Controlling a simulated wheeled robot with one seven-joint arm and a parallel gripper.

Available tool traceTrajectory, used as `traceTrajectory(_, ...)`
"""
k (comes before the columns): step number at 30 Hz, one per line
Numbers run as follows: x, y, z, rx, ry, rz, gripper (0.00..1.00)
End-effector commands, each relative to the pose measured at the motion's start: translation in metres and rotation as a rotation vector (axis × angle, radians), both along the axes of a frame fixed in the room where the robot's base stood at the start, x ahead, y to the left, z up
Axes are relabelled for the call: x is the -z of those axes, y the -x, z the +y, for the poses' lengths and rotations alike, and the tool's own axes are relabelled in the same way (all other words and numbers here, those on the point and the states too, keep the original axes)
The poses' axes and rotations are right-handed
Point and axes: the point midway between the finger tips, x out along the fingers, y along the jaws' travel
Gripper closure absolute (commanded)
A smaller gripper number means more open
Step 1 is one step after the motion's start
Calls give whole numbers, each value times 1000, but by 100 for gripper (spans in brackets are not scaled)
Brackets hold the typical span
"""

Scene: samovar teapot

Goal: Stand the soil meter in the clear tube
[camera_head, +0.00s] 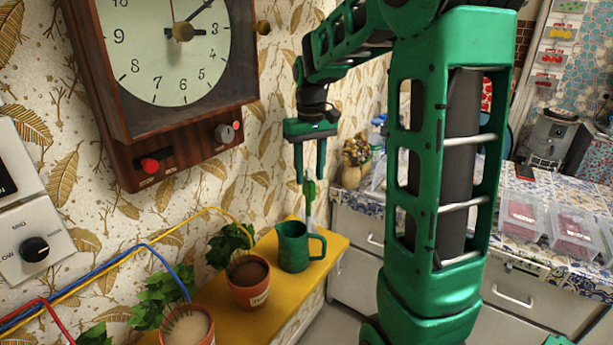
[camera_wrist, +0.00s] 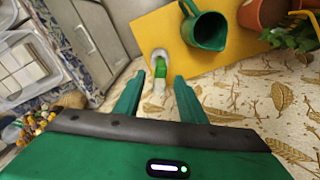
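My gripper (camera_head: 310,180) is open, its two green fingers pointing down with a gap between them. A slim green piece, which looks like the soil meter (camera_head: 309,189), stands upright just below and between the fingertips, apart from them. Beneath it is a pale, see-through upright shape, which looks like the clear tube (camera_head: 308,212), by the yellow shelf's far end behind the green jug. In the wrist view, the green piece (camera_wrist: 160,85) shows between the open fingers (camera_wrist: 161,76), with the pale rim (camera_wrist: 160,54) around its far end. The meter's lower part cannot be made out clearly.
The green jug (camera_head: 293,247) stands close to the tube on the yellow shelf (camera_head: 245,318). Potted plants (camera_head: 249,282) and cables line the shelf toward the left. The patterned wall and a clock (camera_head: 165,60) are behind. A counter with clear boxes (camera_head: 520,212) is at right.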

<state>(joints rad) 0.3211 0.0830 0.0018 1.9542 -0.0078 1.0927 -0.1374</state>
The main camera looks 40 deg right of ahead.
Motion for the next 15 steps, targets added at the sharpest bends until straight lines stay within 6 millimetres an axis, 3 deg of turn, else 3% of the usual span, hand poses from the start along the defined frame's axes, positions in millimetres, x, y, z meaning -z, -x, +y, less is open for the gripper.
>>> traceTrajectory(9,-59,-1,0,-1,2,-4,63)
traceTrajectory(15,-86,-1,0,0,1,-1,63)
